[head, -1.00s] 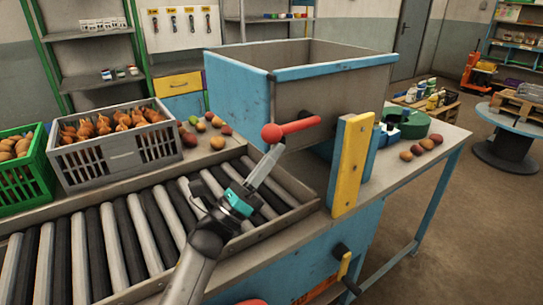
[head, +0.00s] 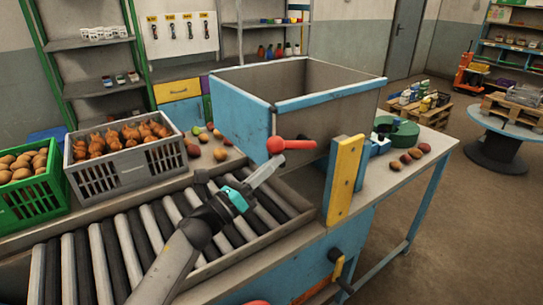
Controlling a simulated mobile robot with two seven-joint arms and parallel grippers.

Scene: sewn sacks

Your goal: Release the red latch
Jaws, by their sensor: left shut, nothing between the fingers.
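The red latch (head: 292,145) is a red lever with a round knob at its left end, on the front of the blue and grey hopper (head: 245,115). It lies nearly level, its free bar pointing right. My left gripper (head: 279,162) comes up from the lower left with its fingers shut and empty. The fingertips are just below the lever, close to the knob; I cannot tell whether they touch it. My right gripper is not in view.
A yellow upright plate (head: 344,180) stands right of the latch. A roller conveyor (head: 125,240) runs under my left arm. A grey crate (head: 125,165) of onions and a green crate (head: 35,205) of potatoes stand behind it. A black handle (head: 336,254) sits lower on the blue frame.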

